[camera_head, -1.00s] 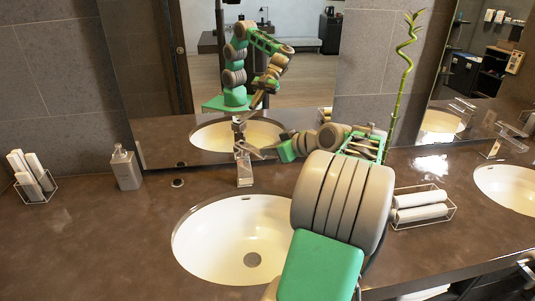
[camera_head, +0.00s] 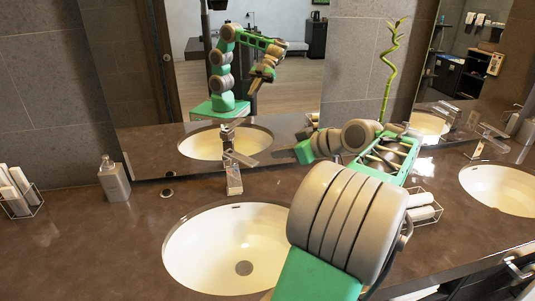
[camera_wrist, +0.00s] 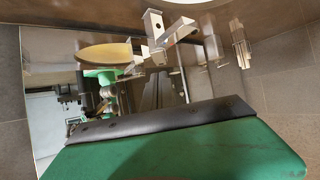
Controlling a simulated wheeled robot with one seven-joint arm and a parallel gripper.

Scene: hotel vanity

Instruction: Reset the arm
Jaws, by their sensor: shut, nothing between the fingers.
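My arm reaches over the counter from the lower right in the head view. My gripper (camera_head: 275,152) is shut and empty, with its fingers pointing left. It is to the right of the chrome faucet (camera_head: 234,178) and seems apart from it. The faucet stands behind the near white sink (camera_head: 202,250). In the wrist view, the closed dark fingers (camera_wrist: 158,82) show in the middle beyond a green body part of mine, and the faucet (camera_wrist: 165,32) shows above them.
A soap bottle (camera_head: 114,181) and a wire rack of rolled towels (camera_head: 17,190) stand at left. Another towel rack (camera_head: 424,208) is partly behind my arm. A bamboo stalk (camera_head: 388,75) and mirror (camera_head: 280,90) are behind. A second sink (camera_head: 500,188) lies right.

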